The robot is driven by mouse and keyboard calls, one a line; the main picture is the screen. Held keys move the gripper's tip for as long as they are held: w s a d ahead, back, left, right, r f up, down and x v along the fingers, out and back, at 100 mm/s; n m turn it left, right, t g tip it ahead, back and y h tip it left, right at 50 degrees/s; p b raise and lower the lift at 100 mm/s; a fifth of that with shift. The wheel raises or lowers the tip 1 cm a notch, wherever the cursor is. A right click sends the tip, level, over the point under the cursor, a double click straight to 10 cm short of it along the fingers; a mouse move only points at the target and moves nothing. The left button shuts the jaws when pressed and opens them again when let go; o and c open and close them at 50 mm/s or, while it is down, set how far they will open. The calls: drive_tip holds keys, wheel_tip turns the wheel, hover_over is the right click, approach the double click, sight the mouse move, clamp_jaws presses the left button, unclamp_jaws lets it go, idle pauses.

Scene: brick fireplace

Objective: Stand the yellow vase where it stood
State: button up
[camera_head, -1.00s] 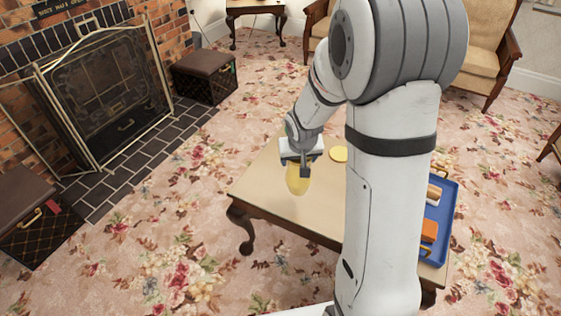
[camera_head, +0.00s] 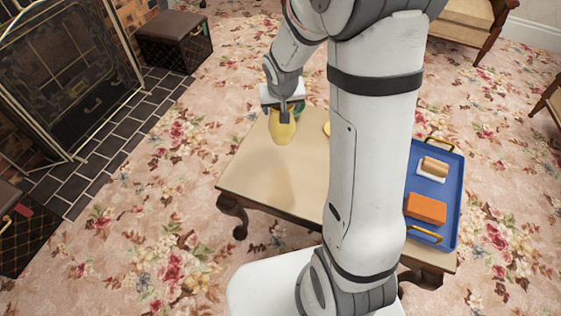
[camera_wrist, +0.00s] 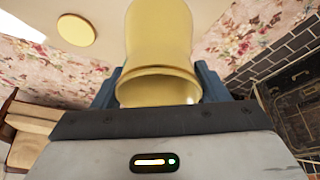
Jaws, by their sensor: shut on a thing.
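The yellow vase (camera_head: 282,131) hangs below my gripper (camera_head: 284,110) over the far left part of the low wooden table (camera_head: 270,178). My gripper is shut on the vase near its rim. In the wrist view the vase (camera_wrist: 160,35) sits between the fingers (camera_wrist: 158,92), its open mouth towards the camera. The vase looks roughly upright and seems clear of the tabletop, though the gap is hard to judge. A flat yellow disc (camera_head: 326,128) lies on the table to the right, partly hidden by my arm. It also shows in the wrist view (camera_wrist: 76,30).
A blue tray (camera_head: 450,205) at the table's right holds an orange block (camera_head: 426,208) and a tan-and-white item (camera_head: 432,167). A green thing (camera_head: 299,106) shows just behind my gripper. The table's front left is clear. A fireplace screen (camera_head: 70,75) stands at the left.

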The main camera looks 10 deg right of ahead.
sight(283, 132)
drive_tip(key=f+m+b, duration=0.1)
drive_tip(key=f+b, duration=0.1)
drive_tip(key=f, duration=0.1)
drive_tip(key=s+f+m+h+b, duration=0.1)
drive_tip(key=f+b, duration=0.2)
drive_tip(key=f+m+b, duration=0.2)
drive_tip(key=f+b, duration=0.1)
drive_tip(key=shift+s+d+f, duration=0.15)
drive_tip(key=shift+s+f, duration=0.05)
drive_tip(key=shift+s, duration=0.05)
drive_tip(key=shift+f+b, duration=0.1)
drive_tip(key=shift+b, duration=0.2)
drive_tip(key=o, duration=1.5)
drive_tip(key=shift+o, duration=0.2)
